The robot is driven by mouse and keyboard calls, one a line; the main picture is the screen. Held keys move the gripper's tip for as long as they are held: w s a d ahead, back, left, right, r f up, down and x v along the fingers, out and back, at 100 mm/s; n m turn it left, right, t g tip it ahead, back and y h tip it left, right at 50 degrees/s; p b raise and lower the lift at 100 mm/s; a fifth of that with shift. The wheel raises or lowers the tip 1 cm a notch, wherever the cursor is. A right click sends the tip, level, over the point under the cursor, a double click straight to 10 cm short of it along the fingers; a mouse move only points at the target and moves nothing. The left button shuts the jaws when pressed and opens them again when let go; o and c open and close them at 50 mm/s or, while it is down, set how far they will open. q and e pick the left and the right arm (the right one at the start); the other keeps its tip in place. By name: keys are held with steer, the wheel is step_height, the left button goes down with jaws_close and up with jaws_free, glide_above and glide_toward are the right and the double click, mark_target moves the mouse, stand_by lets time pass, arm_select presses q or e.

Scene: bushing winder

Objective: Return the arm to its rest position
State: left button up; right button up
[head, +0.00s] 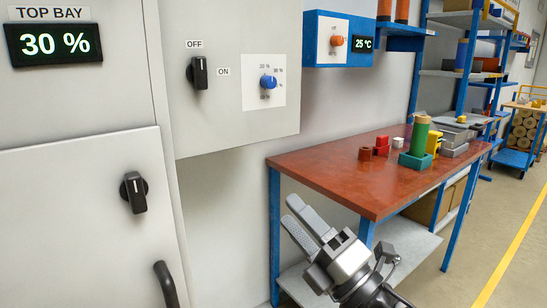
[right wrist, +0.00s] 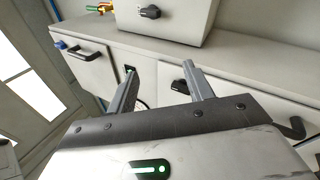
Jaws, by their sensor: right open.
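The right arm comes in from the bottom of the head view. My left gripper is in neither view.
A grey control box with a black switch (head: 198,72) and a blue knob (head: 268,82) hangs above. A cabinet door with a black knob (head: 134,192) and handle (head: 166,284) is at left. The red-topped table (head: 330,170) holds several small parts. Aisle floor lies right.

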steer(key=s+d+f+m+t+h, duration=0.1)
steer(key=d+f+m+h, duration=0.1)
steer(key=f+m+h, duration=0.35)
steer(key=d+f+m+h, duration=0.3)
steer(key=f+m, duration=0.3)
steer(key=m, duration=0.2)
steer(key=s+d+f+m+g+h, duration=0.2)
steer(key=s+f+m+g, duration=0.1)
steer(key=s+f+m, duration=0.4)
steer(key=s+d+f+m+g+h+p, duration=0.1)
steer(key=s+d+f+m+g+h, duration=0.1)
steer(key=s+f+m, duration=0.6)
step_height(320, 180, down, 6)
steer(key=shift+s+d+r+g, duration=0.2)
steer(key=shift+s+d+g, duration=0.3)
steer(key=shift+g, duration=0.6)
steer(key=shift+w, duration=0.1)
steer(key=shift+c, duration=0.3)
